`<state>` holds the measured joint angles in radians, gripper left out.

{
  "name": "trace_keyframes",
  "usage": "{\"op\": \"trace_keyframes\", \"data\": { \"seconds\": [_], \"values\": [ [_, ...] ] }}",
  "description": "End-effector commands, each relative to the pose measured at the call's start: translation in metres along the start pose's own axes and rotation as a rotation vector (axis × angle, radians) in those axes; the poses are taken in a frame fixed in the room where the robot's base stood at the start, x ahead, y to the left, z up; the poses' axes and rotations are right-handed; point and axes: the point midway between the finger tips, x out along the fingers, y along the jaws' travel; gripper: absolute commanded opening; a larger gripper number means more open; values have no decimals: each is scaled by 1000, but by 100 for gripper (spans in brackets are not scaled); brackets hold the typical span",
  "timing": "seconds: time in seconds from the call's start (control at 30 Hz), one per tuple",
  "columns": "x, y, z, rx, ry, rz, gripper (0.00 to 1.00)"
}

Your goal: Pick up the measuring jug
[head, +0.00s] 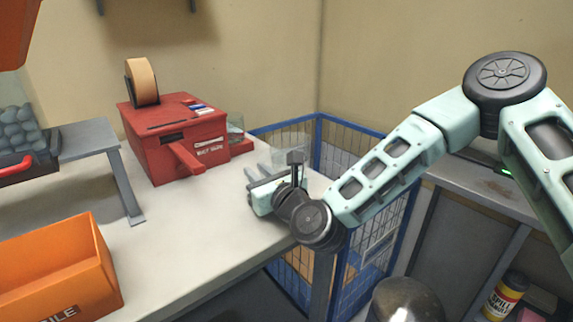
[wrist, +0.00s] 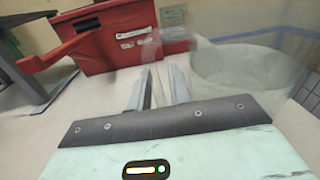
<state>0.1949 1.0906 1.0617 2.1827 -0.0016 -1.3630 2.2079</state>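A clear, see-through vessel that looks like the measuring jug (head: 291,146) stands near the table's far right corner in the head view, partly hidden behind my gripper. In the wrist view the jug (wrist: 245,70) is large and round-rimmed, to the right of the fingers. My gripper (head: 256,174) is low over the table beside the jug.
A red tape dispenser (head: 170,155) with a tape roll stands behind and left of my gripper. An orange bin (head: 60,275) is at the front left. A blue wire cage (head: 318,130) stands past the table edge. The table middle is clear.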

Motion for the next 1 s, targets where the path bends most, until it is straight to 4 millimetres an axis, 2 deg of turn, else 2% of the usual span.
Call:
{"op": "trace_keyframes", "data": {
  "seconds": [0.23,0.3,0.73,1.0],
  "values": [
    [2,0,0,0,0,0,20],
    [2,0,0,0,0,0,0],
    [2,0,2,-1,-2,0,0],
    [2,-1,12,-1,-2,-1,0]
  ]
}}
